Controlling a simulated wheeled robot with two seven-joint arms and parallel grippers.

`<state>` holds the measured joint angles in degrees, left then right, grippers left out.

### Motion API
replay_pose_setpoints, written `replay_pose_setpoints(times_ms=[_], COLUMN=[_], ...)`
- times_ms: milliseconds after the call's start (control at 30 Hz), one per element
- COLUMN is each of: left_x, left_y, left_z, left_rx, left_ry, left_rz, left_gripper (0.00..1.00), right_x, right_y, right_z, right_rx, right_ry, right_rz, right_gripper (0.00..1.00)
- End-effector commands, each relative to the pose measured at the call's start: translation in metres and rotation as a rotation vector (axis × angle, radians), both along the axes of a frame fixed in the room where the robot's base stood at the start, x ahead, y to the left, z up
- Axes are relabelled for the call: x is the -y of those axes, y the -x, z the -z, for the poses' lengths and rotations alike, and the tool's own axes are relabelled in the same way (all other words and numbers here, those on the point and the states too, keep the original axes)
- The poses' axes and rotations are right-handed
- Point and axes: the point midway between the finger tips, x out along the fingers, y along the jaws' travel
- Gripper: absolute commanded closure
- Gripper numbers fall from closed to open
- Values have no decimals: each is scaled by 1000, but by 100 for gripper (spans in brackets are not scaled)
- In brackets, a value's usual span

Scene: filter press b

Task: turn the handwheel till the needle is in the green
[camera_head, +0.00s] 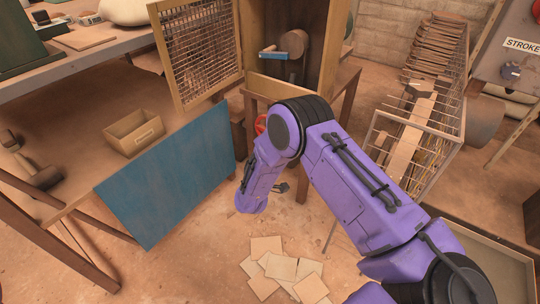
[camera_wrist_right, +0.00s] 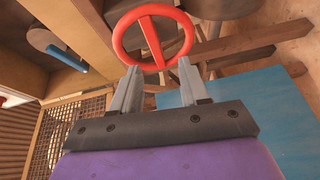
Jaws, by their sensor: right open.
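The head view does not clearly show this gripper. My left gripper is not in view. I see no gauge needle or green band.
A wooden cabinet (camera_head: 260,28) with an open mesh door (camera_head: 199,52) stands behind. A blue panel (camera_head: 170,178) leans left of my arm. A wire rack (camera_head: 425,100) and a STROKE panel (camera_head: 522,45) are at right. Several tiles (camera_head: 282,267) lie on the floor.

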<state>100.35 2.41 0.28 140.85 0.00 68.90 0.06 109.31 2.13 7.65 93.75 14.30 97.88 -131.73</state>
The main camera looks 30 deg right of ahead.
Motion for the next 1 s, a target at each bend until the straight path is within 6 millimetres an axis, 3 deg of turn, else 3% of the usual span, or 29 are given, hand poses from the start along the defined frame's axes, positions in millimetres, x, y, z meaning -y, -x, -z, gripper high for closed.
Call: replay_pose_setpoints(times_ms=[33,233,600,1000], left_x=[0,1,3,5], left_y=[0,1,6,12], left_z=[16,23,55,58], left_rx=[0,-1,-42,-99], left_ry=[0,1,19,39], left_rz=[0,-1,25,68], left_gripper=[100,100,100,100], right_x=[1,14,68,77], right_y=[-7,-23,-76,-86], right_z=[7,-2,1,-4], right_rx=[-4,-21,-24,-26], right_ry=[39,91,90,91], right_rz=[15,38,35,31], right_gripper=[55,55,55,55])
